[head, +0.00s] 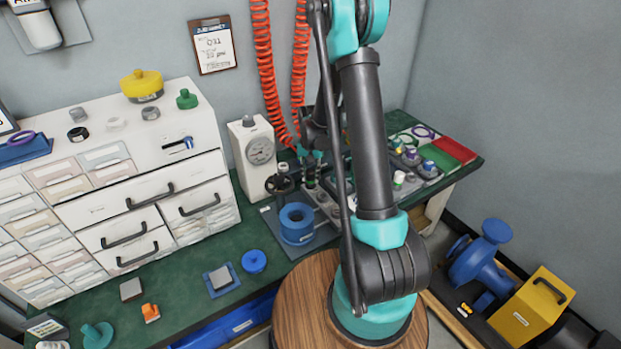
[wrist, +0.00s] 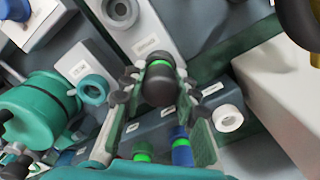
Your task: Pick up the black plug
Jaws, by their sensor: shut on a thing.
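The black plug (wrist: 158,88) has a dark rounded body with a bright green band at its far end in the wrist view. My gripper (wrist: 160,96) is shut on it, with a finger on each side. In the head view my gripper (head: 311,162) is small and partly hidden by my arm, beside the gauge box on the green bench. I cannot make out the plug clearly there. Whether the plug still touches the grey fixture behind it is not clear.
In the head view a gauge box (head: 254,155), a blue spool (head: 297,222) and a red tray (head: 454,149) crowd the bench. The front left bench has free patches.

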